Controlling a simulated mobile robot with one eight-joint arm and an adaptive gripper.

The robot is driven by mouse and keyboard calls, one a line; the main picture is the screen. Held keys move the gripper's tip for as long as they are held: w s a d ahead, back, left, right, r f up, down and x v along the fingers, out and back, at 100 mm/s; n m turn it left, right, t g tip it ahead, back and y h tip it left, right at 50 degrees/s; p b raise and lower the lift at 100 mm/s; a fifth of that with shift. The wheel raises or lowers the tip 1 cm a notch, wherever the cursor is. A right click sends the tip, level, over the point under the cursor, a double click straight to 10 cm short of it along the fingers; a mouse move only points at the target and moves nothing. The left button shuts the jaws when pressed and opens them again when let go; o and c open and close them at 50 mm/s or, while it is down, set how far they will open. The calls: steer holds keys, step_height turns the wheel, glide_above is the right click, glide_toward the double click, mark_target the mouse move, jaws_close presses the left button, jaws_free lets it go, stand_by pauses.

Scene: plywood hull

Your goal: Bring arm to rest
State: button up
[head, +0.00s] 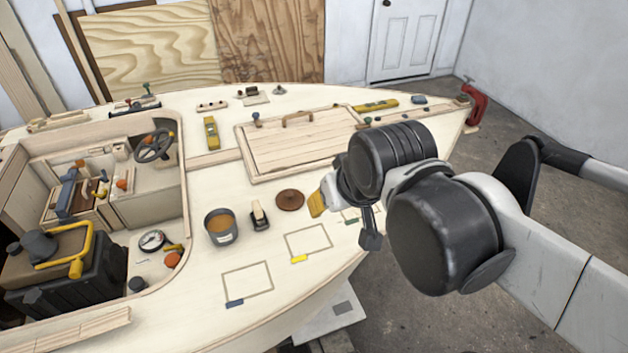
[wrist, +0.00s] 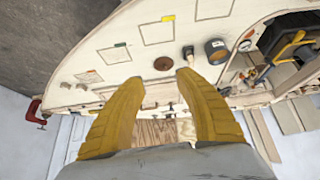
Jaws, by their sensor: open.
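My gripper (head: 318,203) is at the right of the head view, above the near edge of the pale plywood hull deck (head: 205,185). One yellow finger shows there, and the rest is hidden behind my dark wrist joints. In the wrist view my gripper (wrist: 160,78) shows both yellow fingers spread apart, with nothing between them. It is open and empty. A round brown disc (head: 290,200) lies on the deck to the left of the fingers in the head view. The disc (wrist: 163,63) appears just beyond the fingertips in the wrist view; I cannot tell the height gap.
A grey cup (head: 221,228) with orange contents and a small brush-like tool (head: 260,216) stand left of the disc. A hatch lid (head: 295,140) lies behind. A red clamp (head: 474,104) grips the far bow. Open concrete floor (head: 540,137) lies right of the hull.

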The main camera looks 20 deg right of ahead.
steer(key=shift+s+f+t, duration=0.15)
steer(key=shift+s+f, duration=0.25)
steer(key=shift+s, duration=0.2)
steer(key=shift+s+f+t, duration=0.15)
steer(key=shift+s+f, duration=0.2)
steer(key=shift+s, duration=0.25)
